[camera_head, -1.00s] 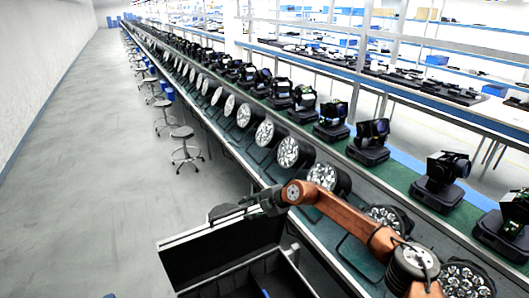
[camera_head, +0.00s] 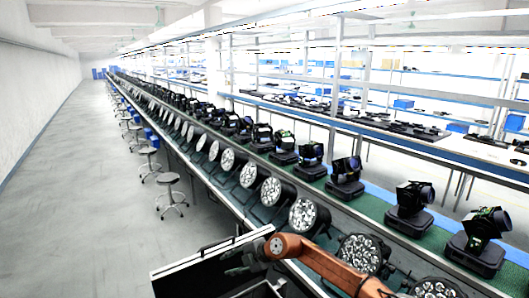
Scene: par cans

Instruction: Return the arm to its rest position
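My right arm (camera_head: 312,262), orange with dark joints, comes in from the lower right. Its dark gripper (camera_head: 238,262) points left and shows in front of the open black case. I cannot tell whether its fingers are apart, and no held thing can be made out. The par cans stand in a long row along the bench's near side, with pale round lamp faces. Near ones are a par can (camera_head: 303,216) behind the arm, another (camera_head: 363,253) to its right and one (camera_head: 437,289) cut by the bottom edge. My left gripper is not in view.
The open black case (camera_head: 185,272) with a pale rim lies at the bottom, beside the bench. Moving-head lights, such as one (camera_head: 410,207), line the far side of the green-topped bench. Stools (camera_head: 169,180) stand along the bench. The grey floor (camera_head: 75,210) at left is clear.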

